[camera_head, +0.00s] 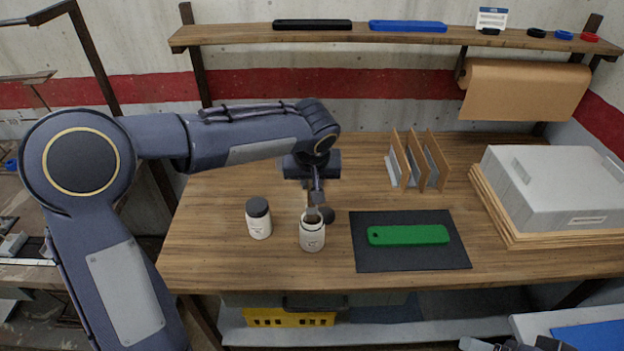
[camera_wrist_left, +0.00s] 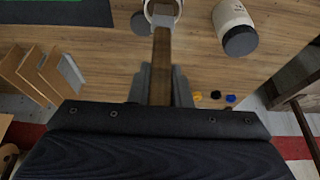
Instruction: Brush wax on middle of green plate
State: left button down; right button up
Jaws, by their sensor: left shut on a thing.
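The green plate (camera_head: 408,235) lies flat on a black mat (camera_head: 375,260) on the wooden table. My left gripper (camera_head: 316,192) is over the table, to the left of the mat. It is shut on a brown brush handle, the brush (camera_wrist_left: 161,60), which points down at the open white jar (camera_head: 312,238). The brush's lower end is in or at the jar's mouth; bristles and wax are hidden. The jar's rim shows at the top of the left wrist view (camera_wrist_left: 165,18). Only a small part of what seems my right gripper (camera_head: 510,345) shows at the bottom edge.
A dark-lidded white jar (camera_head: 258,220) stands left of the open one, and a dark lid (camera_head: 328,216) lies behind it. Wooden dividers (camera_head: 415,160) stand behind the mat. A grey case (camera_head: 555,187) is at right. A shelf (camera_head: 230,36) holds black and blue plates.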

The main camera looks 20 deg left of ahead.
pick_arm(q)
notch_tip(320, 180, up, 7)
jog(key=p, duration=0.4)
jog(key=shift+f, duration=0.15)
dwell(0.7)
